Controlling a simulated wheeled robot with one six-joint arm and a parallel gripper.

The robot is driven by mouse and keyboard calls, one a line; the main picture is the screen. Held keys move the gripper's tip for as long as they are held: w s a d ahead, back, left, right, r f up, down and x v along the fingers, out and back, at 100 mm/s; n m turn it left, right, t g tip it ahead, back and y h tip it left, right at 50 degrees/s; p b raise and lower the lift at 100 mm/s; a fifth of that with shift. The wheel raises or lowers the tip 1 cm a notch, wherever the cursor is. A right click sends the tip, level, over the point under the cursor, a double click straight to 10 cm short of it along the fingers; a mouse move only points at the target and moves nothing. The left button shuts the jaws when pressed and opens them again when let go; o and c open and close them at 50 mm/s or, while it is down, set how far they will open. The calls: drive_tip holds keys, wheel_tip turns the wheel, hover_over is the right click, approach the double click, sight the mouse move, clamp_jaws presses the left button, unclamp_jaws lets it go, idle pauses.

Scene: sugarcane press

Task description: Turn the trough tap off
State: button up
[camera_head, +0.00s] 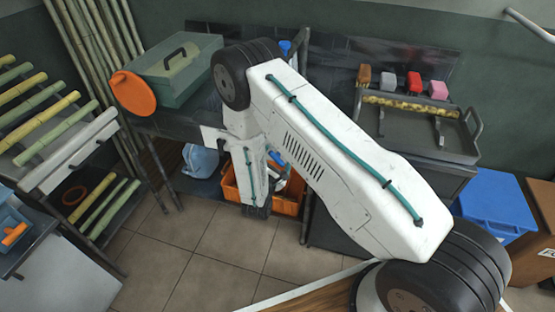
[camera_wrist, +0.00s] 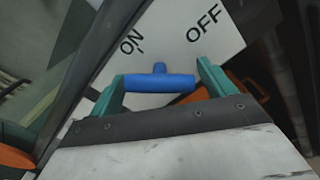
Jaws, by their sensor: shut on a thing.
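The tap's blue handle (camera_wrist: 155,84) shows in the wrist view as a bar with a short stem. It lies between the teal fingers of my gripper (camera_wrist: 160,79), which is shut on it. Behind it is a white plate (camera_wrist: 165,40) with ON at the upper left of the handle and OFF at the upper right. In the head view my white arm covers much of the middle; I cannot make out the handle or fingers there.
In the head view a green box (camera_head: 188,83) and an orange disc (camera_head: 132,94) are beside the arm. An orange crate (camera_head: 285,205) and a blue jug (camera_head: 200,160) are below. A cane rack stands left, a blue bin (camera_head: 493,200) right. Tiled floor is clear in front.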

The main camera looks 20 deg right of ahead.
drive_tip(key=n, duration=0.4)
drive_tip(key=shift+s+f+n, duration=0.1)
drive_tip(key=shift+f+n, duration=0.05)
drive_tip(key=shift+n, duration=0.15)
drive_tip(key=n, duration=0.4)
drive_tip(key=shift+d, duration=0.1)
idle(0.4)
drive_tip(key=o, duration=0.9)
drive_tip(key=shift+s+a, duration=0.2)
drive_tip(key=shift+a, duration=0.1)
drive_tip(key=v, duration=0.7)
